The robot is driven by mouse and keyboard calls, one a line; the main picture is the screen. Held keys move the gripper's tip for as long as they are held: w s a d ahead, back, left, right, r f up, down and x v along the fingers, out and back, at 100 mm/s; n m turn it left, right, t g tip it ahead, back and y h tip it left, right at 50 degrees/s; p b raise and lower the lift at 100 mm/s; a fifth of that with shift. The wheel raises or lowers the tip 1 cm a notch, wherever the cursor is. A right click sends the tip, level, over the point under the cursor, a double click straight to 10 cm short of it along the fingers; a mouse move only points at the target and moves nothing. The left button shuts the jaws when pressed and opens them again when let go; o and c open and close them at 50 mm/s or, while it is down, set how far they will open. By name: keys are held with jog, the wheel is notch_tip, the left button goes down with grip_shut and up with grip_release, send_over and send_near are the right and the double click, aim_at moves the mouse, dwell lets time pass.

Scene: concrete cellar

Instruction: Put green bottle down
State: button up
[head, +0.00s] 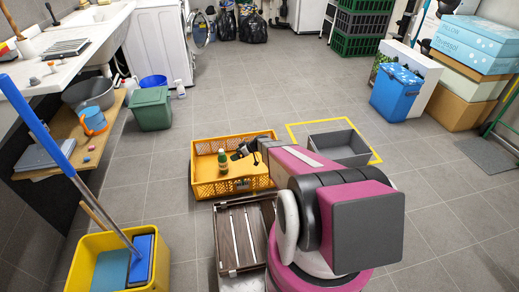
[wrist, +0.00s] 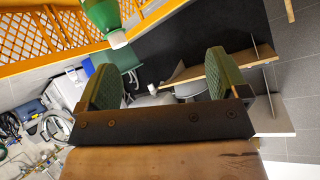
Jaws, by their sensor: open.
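The green bottle (head: 222,160) stands upright inside the yellow-orange crate (head: 205,187) in the head view. In the wrist view the bottle (wrist: 100,13), with its pale cap, shows at the top edge, partly cut off, beside the crate's lattice wall (wrist: 30,42). My gripper (head: 243,152) is over the crate, just right of the bottle. In the wrist view my gripper (wrist: 160,80) has its two green-padded fingers wide apart with nothing between them. The bottle is outside the fingers.
A grey bin (head: 345,147) sits within a yellow floor outline right of the crate. A wooden slatted crate (head: 240,235) lies in front. A yellow mop bucket (head: 150,245) stands at the lower left. A blue container (head: 395,92) stands at the right. The floor behind is clear.

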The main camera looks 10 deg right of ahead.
jog(key=s+d+r+m+g+h, duration=0.1)
jog(key=s+d+r+m+h, duration=0.2)
jog(key=s+r, duration=0.6)
jog(key=s+d+r+m+g+h, duration=0.1)
jog(key=s+d+r+m+h, duration=0.2)
jog(key=s+r, duration=0.6)
jog(key=s+d+r+m+g+h, duration=0.1)
jog(key=s+d+r+m+h, duration=0.2)
jog(key=s+r, duration=0.6)
jog(key=shift+s+d+r+m+h, duration=0.15)
jog(key=shift+s+r+m+h, duration=0.25)
jog(key=shift+r+m+h, duration=0.5)
jog(key=shift+f, duration=0.15)
